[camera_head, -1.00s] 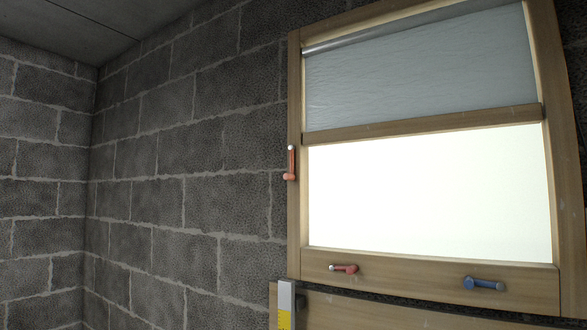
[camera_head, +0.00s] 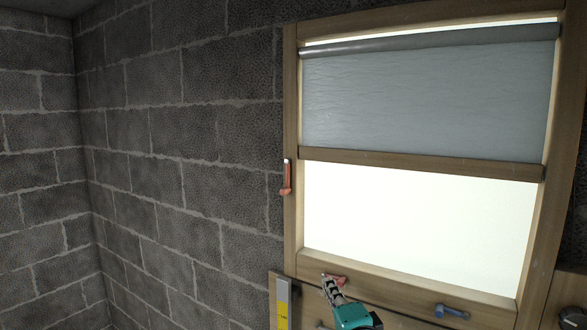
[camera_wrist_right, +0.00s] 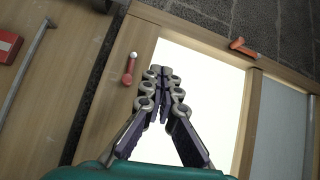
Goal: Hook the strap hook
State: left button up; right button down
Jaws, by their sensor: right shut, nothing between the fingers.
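No strap or hook can be made out for certain. A red lever (camera_head: 341,280) sits on the window frame's bottom rail, partly hidden behind my right gripper (camera_head: 327,283). In the right wrist view, a red lever with a white ball end (camera_wrist_right: 129,72) lies just left of my right gripper's fingertips (camera_wrist_right: 160,74), with a small gap in that view. The fingers are shut and empty, in front of the bright pane. Another red lever (camera_head: 287,178) hangs on the frame's left side. A blue lever (camera_head: 451,311) is on the bottom rail further right. My left gripper is out of view.
The wooden window frame (camera_head: 292,120) holds a grey blind (camera_head: 425,100) with a wooden bar (camera_head: 420,163). A yellow and silver strip (camera_head: 283,303) stands at lower left. The right wrist view shows a red box (camera_wrist_right: 7,45) and a grey rod (camera_wrist_right: 22,75).

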pick_arm(q)
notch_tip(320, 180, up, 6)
jog(key=p, duration=0.4)
pick_arm(e)
notch_tip(320, 180, up, 12)
jog(key=w+a+m+t+y, duration=0.1)
jog(key=w+a+m+t, duration=0.1)
jog(key=m, duration=0.1)
jog(key=shift+w+a+r, duration=0.1)
jog(key=shift+w+r, duration=0.05)
jog(key=p, duration=0.3)
send_near(290, 193)
jog(key=w+d, duration=0.2)
jog(key=shift+w+a+r+p, duration=0.25)
jog(key=shift+w+a, duration=0.2)
jog(key=shift+w, duration=0.15)
jog(key=shift+w+a+r+p, duration=0.1)
jog(key=shift+w+a+r, duration=0.1)
jog(key=shift+w+a, duration=0.35)
jog(key=shift+w+a+r, duration=0.2)
jog(key=shift+a, duration=0.2)
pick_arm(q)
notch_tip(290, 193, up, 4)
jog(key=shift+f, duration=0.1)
pick_arm(e)
jog(key=shift+w+a, duration=0.15)
jog(key=shift+w, duration=0.05)
